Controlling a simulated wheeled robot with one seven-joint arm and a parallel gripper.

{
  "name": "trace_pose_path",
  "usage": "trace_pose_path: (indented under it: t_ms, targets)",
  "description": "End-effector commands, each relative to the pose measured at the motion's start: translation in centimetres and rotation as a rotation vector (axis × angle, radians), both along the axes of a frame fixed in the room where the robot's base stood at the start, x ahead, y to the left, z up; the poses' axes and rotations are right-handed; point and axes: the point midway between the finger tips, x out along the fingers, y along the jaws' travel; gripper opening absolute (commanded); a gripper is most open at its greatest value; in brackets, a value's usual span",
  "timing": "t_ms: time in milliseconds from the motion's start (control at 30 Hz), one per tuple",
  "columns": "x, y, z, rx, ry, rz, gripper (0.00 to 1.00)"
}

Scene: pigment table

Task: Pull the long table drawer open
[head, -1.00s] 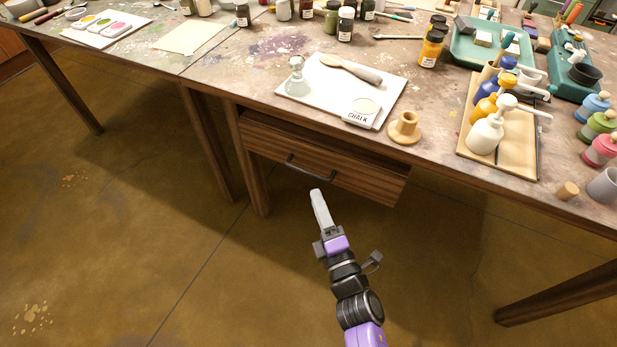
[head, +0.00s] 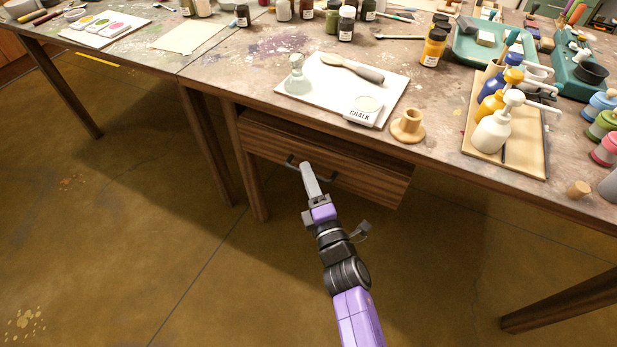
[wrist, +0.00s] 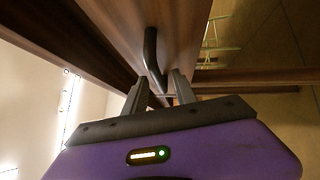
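The long wooden drawer (head: 375,182) hangs under the table's front edge and looks shut. Its dark bar handle (head: 290,160) is partly hidden behind my gripper (head: 306,166) in the head view. In the wrist view the handle (wrist: 151,55) runs down from the drawer front (wrist: 178,20) toward the space between my two fingers (wrist: 158,92). The fingers are apart, one on each side of the handle's near end. I see no clear contact between fingers and handle.
The tabletop (head: 225,75) above carries a white board (head: 315,100) with a chalk dish and brush, a wooden spool (head: 408,127) and pump bottles (head: 497,125). A table leg (head: 250,180) stands left of the drawer. The floor in front is clear.

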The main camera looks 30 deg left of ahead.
Motion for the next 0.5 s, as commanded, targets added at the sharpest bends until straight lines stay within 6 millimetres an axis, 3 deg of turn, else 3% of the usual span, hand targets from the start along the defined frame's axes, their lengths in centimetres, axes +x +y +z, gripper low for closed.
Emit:
trace_pose_path:
  t_ms: [33, 167, 200, 500]
  targets:
    - [0.01, -0.02, 0.0, 0.0, 0.0, 0.0, 0.27]
    - [0.0, -0.03, 0.01, 0.0, 0.0, 0.0, 0.02]
    - [0.01, -0.04, 0.01, 0.0, 0.0, 0.0, 0.0]
    - [0.0, -0.06, -0.01, 0.0, 0.0, -0.001, 0.0]
